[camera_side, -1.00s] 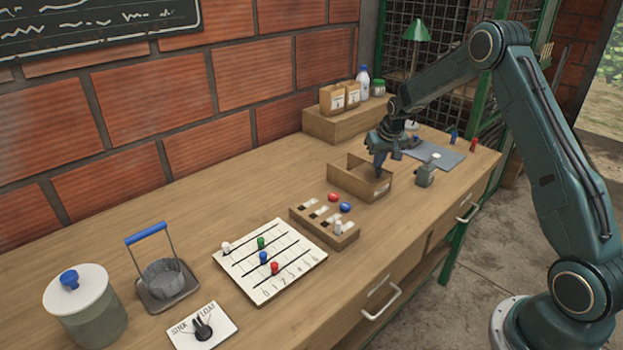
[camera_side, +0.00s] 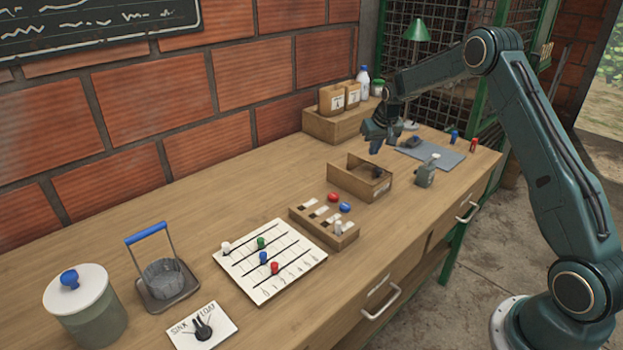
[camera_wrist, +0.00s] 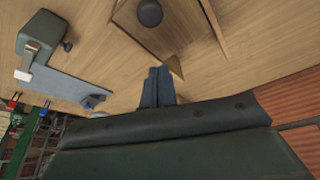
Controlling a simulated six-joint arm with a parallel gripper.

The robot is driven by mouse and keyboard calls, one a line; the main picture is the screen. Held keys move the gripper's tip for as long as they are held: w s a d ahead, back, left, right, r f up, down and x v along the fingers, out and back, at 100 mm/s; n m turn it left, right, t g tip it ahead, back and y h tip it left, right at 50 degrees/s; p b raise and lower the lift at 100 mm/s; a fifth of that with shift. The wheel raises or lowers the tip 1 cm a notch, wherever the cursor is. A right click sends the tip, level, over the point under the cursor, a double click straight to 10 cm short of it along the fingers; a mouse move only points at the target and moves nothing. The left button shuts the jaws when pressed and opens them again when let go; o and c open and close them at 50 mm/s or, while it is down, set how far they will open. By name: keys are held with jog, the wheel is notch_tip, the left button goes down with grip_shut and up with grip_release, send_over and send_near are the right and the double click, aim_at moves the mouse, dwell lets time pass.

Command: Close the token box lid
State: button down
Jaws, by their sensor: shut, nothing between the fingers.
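The token box (camera_side: 346,184) is an open-topped wooden box in the middle of the bench, with a raised panel at its back. I cannot tell whether that panel is the lid. A dark round piece (camera_side: 378,172) shows inside the box, and it also shows in the wrist view (camera_wrist: 150,12). My gripper (camera_side: 375,148) is shut and empty, above the back of the box and apart from it. In the wrist view, the shut fingertips (camera_wrist: 158,72) point toward the box (camera_wrist: 130,22) and a pointed wooden corner lies just beyond them.
A small grey-green device (camera_side: 425,177) stands right of the box, near a grey mat (camera_side: 445,156). A slotted wooden tray (camera_side: 318,222) with colored pieces is in front. A wooden riser (camera_side: 335,124) with containers stands behind.

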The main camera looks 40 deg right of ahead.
jog(key=v, duration=0.8)
jog(key=shift+r, duration=0.2)
jog(key=s+a+r+n, duration=0.3)
jog(key=s+a+r, duration=1.15)
jog(key=a, duration=0.25)
jog(key=s+a+f+n+t+y, duration=0.1)
jog(key=s+a, duration=0.3)
jog(key=s, duration=0.6)
jog(key=s+a+f+n+y, duration=0.1)
jog(key=s+a, duration=0.4)
jog(key=s, duration=0.6)
jog(key=shift+s+f+t, duration=0.15)
jog(key=shift+s+t, duration=0.1)
jog(key=shift+t, duration=0.15)
